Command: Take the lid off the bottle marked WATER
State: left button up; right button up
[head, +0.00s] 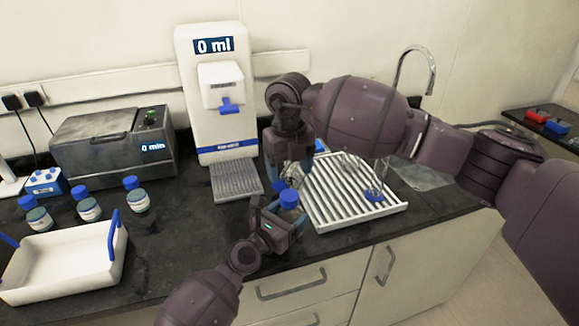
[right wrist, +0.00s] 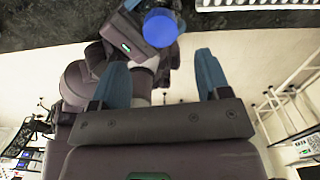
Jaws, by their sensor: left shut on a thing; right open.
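A bottle with a blue lid (head: 289,198) is held upright in my left gripper (head: 284,212), near the counter's front edge. Its body is mostly hidden by the gripper, and no WATER label can be read. The round blue lid (right wrist: 160,28) shows from above in the right wrist view, with the left gripper beside it. My right gripper (head: 291,176) points down just behind and above the lid. Its two blue fingers (right wrist: 163,80) are apart with nothing between them, and the lid lies beyond them.
A white drying rack (head: 392,207) with glassware is right of the grippers. A white dispenser (head: 208,125) reading 0 ml stands behind. Several blue-lidded bottles (head: 88,206), a white tray (head: 118,262) with blue handles and a grey machine (head: 80,150) are at left.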

aim_at(290, 195)
jog(key=shift+m, duration=0.4)
jog(key=shift+f, duration=3.95)
jog(key=c, duration=0.9)
jog(key=n, duration=0.6)
jog(key=shift+c, duration=0.3)
jog(key=shift+d, duration=0.1)
jog(key=shift+r, duration=0.45)
jog(key=shift+r, duration=0.35)
